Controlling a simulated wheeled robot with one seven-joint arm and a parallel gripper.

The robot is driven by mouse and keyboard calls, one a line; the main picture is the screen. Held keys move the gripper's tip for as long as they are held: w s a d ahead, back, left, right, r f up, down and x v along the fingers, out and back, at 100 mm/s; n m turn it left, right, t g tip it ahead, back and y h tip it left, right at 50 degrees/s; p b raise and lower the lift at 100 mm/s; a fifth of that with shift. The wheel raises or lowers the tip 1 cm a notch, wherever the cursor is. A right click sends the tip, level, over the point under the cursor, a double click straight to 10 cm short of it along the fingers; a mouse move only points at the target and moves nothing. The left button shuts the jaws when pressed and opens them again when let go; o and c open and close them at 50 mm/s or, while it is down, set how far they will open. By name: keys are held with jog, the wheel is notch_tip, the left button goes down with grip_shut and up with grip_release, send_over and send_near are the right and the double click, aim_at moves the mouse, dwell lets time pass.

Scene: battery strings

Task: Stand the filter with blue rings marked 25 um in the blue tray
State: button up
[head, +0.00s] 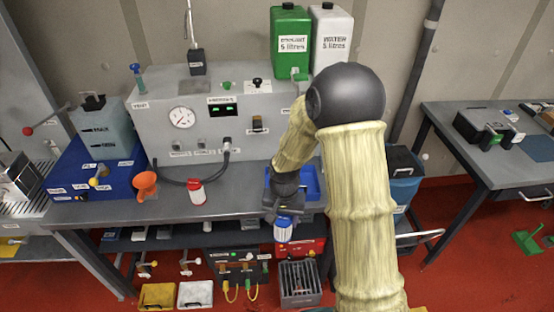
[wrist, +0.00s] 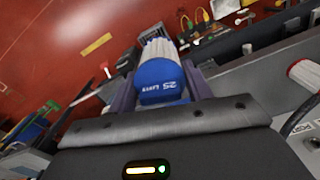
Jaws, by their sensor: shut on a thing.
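My gripper (head: 284,215) is shut on the filter with blue rings (head: 283,232), just off the front edge of the grey bench. In the wrist view the filter (wrist: 160,78) sits between my gripper's two fingers (wrist: 160,88); its blue ring reads "25" with small print, and its white pleated body points away. The blue tray (head: 312,184) lies on the bench behind my gripper; my forearm and gripper hide part of it.
A filter with red rings (head: 196,192) stands on the bench, left of my gripper. An orange funnel (head: 146,184) is farther left. A grey machine (head: 215,115) fills the back. Batteries and cables (head: 238,268) are on the shelf below.

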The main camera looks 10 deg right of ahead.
jog(key=d+f+n, duration=0.1)
jog(key=d+f, duration=0.2)
jog(key=f, duration=0.4)
jog(key=w+d+f+n, duration=0.1)
jog(key=d+f+n, duration=0.1)
jog(key=d+f, duration=0.2)
notch_tip(320, 180, down, 3)
jog(key=shift+r, duration=0.15)
jog(key=shift+w, duration=0.15)
